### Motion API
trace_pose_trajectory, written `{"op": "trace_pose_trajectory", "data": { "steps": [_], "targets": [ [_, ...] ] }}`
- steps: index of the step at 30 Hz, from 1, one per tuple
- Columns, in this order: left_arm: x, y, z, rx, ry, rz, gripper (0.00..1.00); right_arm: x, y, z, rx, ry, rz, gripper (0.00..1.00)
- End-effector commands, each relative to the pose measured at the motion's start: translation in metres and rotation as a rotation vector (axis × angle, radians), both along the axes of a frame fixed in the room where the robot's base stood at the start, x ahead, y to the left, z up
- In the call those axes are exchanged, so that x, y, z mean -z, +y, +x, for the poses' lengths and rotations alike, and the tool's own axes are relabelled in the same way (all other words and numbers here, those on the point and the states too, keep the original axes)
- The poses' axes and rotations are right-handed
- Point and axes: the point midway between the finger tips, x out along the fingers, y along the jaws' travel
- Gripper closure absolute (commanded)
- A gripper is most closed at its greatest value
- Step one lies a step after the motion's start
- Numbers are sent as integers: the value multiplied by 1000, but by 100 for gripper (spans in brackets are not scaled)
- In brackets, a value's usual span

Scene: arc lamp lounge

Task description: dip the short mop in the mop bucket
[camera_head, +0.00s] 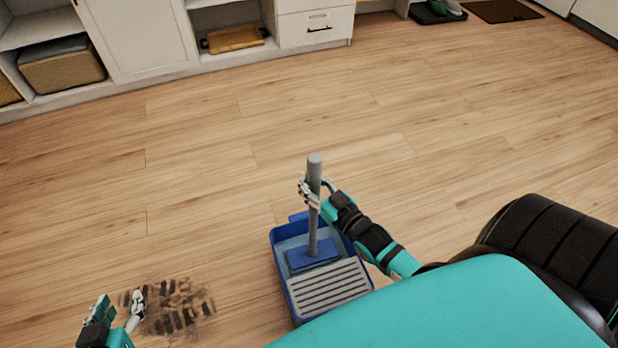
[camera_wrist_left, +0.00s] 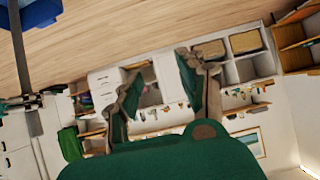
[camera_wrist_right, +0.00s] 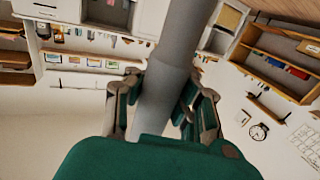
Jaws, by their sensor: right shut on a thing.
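The short mop has a grey handle (camera_head: 314,225) and a blue head (camera_head: 312,254). It stands nearly upright, its head inside the blue mop bucket (camera_head: 276,240), behind the grey slatted wringer (camera_head: 330,287). My right gripper (camera_head: 312,190) is shut on the handle near its top. In the right wrist view the handle (camera_wrist_right: 182,45) runs between the fingers. My left gripper (camera_head: 122,306) is open and empty at the lower left, above the floor. Its spread fingers also show in the left wrist view (camera_wrist_left: 160,90). I cannot tell how deep the mop head sits.
A dark smudged stain (camera_head: 178,306) lies on the wood floor left of the bucket. White cabinets (camera_head: 140,35) with a wicker basket (camera_head: 62,68) line the back wall. The floor between bucket and cabinets is clear.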

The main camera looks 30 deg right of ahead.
Motion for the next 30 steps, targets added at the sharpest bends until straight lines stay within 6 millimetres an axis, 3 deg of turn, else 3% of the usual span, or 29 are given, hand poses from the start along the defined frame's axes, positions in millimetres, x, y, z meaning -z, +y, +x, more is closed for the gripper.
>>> {"op": "trace_pose_trajectory", "data": {
  "steps": [30],
  "targets": [
    [48, 30, -82, -37, 480, 105, 60, -23, 0, 0, 0, -3, 0, 100]
  ]
}}
